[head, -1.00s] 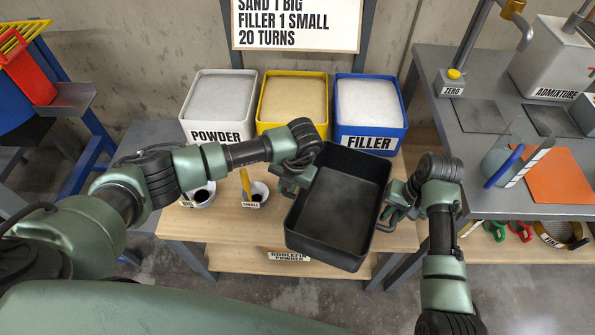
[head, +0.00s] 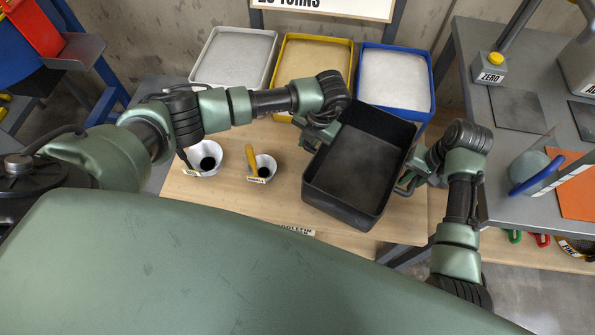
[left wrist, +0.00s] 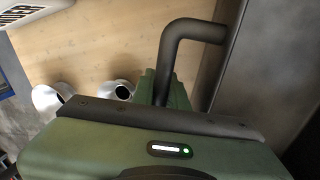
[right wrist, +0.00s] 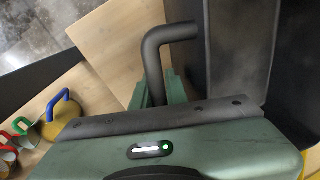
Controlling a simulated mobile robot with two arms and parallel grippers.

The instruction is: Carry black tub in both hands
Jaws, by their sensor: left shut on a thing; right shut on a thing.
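The black tub (head: 352,165) is an empty, open rectangular box, held above the wooden table and turned slightly in the head view. My left gripper (head: 318,132) is at its left side, shut on the handle there; that bent dark handle (left wrist: 185,45) shows in the left wrist view. My right gripper (head: 409,177) is at its right side, shut on the other handle (right wrist: 160,50), seen in the right wrist view. The fingertips themselves are mostly hidden behind the gripper bodies in both wrist views.
A grey bench (head: 505,160) with a scale and a clear jug stands at the right.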

